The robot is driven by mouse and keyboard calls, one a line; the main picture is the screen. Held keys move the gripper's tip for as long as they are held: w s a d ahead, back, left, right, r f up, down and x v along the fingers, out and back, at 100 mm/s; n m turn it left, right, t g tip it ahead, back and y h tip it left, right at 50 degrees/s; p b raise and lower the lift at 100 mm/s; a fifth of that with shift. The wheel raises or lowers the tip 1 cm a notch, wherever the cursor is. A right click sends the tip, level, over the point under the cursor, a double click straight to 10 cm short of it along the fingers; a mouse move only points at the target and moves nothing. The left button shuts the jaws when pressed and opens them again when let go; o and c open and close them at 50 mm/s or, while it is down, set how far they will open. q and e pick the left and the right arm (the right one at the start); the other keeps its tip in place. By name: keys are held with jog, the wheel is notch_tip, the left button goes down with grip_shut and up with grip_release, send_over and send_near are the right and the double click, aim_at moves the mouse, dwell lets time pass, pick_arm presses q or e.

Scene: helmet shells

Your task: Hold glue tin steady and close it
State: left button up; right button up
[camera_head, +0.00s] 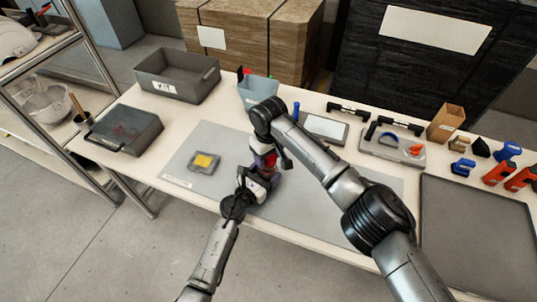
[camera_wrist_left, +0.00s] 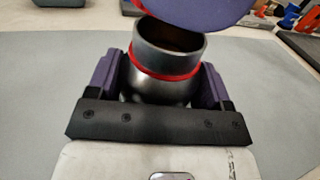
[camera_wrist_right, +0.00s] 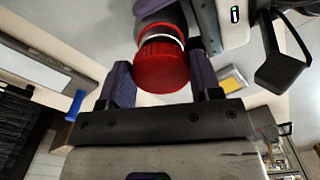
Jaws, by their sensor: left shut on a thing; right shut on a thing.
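The grey metal glue tin (camera_wrist_left: 165,82), with a red band, is gripped between the purple fingers of my left gripper (camera_wrist_left: 160,85). Its mouth looks open, with a brownish inside, in the left wrist view. My right gripper (camera_wrist_right: 162,82) is shut on a red ribbed cap (camera_wrist_right: 160,65), with a pale ring along its edge. In the head view the cap (camera_head: 268,160) shows just above my left gripper (camera_head: 262,184). A large purple finger pad overlaps the upper right of the left wrist view. Whether cap and tin touch, I cannot tell.
A grey mat (camera_head: 225,143) covers the middle of the table. A small tray with a yellow block (camera_head: 204,161) lies left of the grippers. Grey bins (camera_head: 178,75) stand at the back left, and a large dark tray (camera_head: 478,235) is at the right.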

aim_at(267, 172)
jog(key=shift+f, duration=0.9)
jog(key=shift+f, duration=0.55)
